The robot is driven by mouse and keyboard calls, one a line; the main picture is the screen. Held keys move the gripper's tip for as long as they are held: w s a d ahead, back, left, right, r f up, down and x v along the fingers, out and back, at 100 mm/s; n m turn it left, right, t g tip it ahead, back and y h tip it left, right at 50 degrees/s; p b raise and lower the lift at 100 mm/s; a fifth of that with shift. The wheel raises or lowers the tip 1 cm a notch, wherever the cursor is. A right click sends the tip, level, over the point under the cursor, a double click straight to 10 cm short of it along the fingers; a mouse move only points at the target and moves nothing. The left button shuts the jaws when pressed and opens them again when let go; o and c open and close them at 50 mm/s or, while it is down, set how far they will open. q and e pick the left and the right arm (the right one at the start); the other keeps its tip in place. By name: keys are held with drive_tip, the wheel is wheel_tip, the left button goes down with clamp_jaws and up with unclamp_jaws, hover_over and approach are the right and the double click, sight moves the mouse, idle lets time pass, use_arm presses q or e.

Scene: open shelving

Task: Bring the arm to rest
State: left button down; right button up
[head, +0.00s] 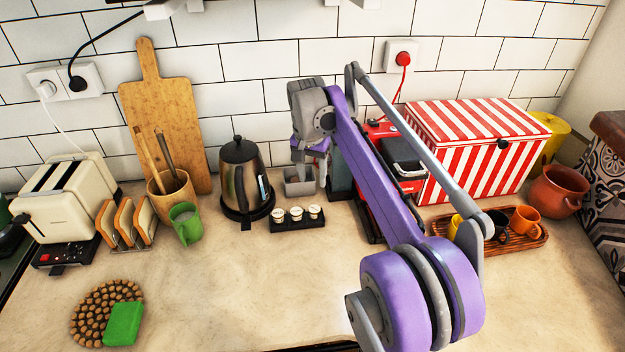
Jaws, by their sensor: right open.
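My right arm, purple and grey, reaches from the lower right up toward the back wall. My right gripper (311,172) hangs from its far end, pointing down at the back of the counter, with its fingers apart. It is above or just beside a small grey open box (299,187); I cannot tell whether they touch. I see nothing held in it. My left gripper is not in view.
A red-striped box (478,160) and a wooden cup tray (508,243) are right. A toaster (66,199) is far left. The front-middle counter (240,290) is clear.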

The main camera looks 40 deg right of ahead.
idle(0.4)
drive_tip(key=s+a+f+n+t+p, duration=0.1)
drive_tip(key=s+a+f+n, duration=0.3)
drive_tip(key=s+a, duration=0.3)
drive_tip(key=s+a+f+n+t+p, duration=0.1)
drive_tip(key=s+a+f+n+t, duration=0.1)
drive_tip(key=s+a, duration=0.5)
drive_tip(key=s+a+f+n+t+y+p, duration=0.1)
drive_tip(key=s+a+f+n, duration=0.4)
drive_tip(key=s+a, duration=0.2)
drive_tip(key=shift+s+a+f+n+t, duration=0.15)
drive_tip(key=shift+s+f+n+t, duration=0.2)
drive_tip(key=shift+s, duration=0.45)
drive_tip(key=shift+s+a+f, duration=0.15)
drive_tip(key=shift+s+f, duration=0.05)
drive_tip(key=shift+f, duration=0.15)
